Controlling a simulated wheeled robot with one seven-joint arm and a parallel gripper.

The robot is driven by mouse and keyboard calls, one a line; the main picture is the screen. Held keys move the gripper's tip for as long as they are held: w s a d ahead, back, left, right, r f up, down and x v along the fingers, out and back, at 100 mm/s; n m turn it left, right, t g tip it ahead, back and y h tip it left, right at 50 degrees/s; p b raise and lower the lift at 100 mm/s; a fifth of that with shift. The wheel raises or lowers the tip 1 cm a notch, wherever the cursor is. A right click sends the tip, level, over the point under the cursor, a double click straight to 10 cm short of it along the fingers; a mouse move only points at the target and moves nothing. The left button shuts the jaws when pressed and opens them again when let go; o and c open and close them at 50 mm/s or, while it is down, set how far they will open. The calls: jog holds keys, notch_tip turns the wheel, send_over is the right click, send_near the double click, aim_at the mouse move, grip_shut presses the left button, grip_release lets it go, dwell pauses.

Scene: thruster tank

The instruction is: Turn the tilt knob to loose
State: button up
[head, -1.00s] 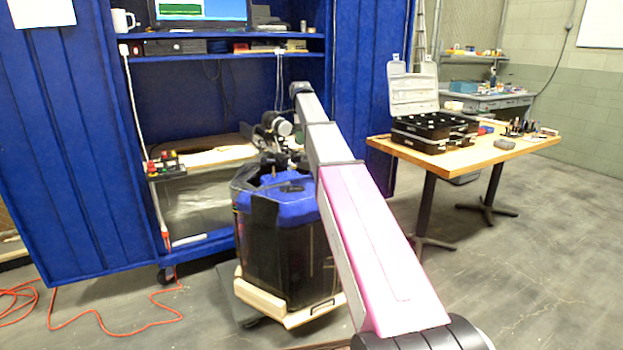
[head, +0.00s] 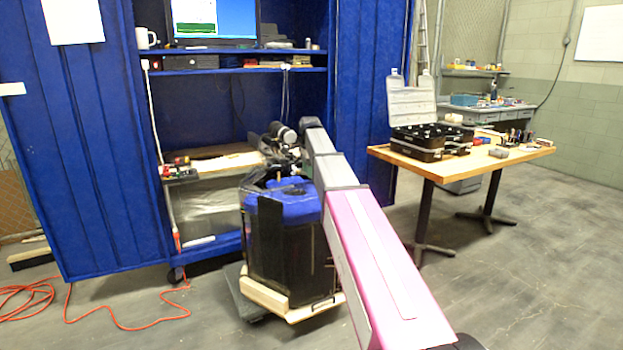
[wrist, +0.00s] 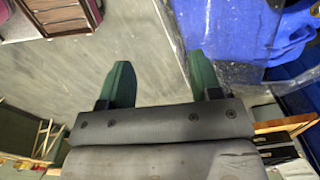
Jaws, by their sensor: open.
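The tank (head: 285,255), dark-walled with a blue top (head: 290,205), stands low in front of the cabinet. My arm reaches past its right side, and its dark end is above the tank's top in the head view. I cannot make out the tilt knob in either view. In the wrist view my gripper (wrist: 160,80) has two green fingers spread wide with nothing between them, only grey floor beyond. The fingertips cannot be made out in the head view.
The blue cabinet (head: 95,150) with shelves and a monitor stands behind. A wooden table (head: 480,165) with an open black case (head: 418,142) is at the right. An orange cord (head: 125,325) lies on the floor at left. Floor at the right front is clear.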

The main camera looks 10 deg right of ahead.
jog(key=shift+s+f+n, duration=0.3)
jog(key=shift+s+f, duration=0.45)
jog(key=shift+s, duration=0.05)
jog(key=s+f+n, duration=1.6)
jog(key=s+f, duration=1.5)
jog(key=s, duration=0.2)
jog(key=shift+d+f, duration=0.15)
jog(key=shift+f, duration=0.1)
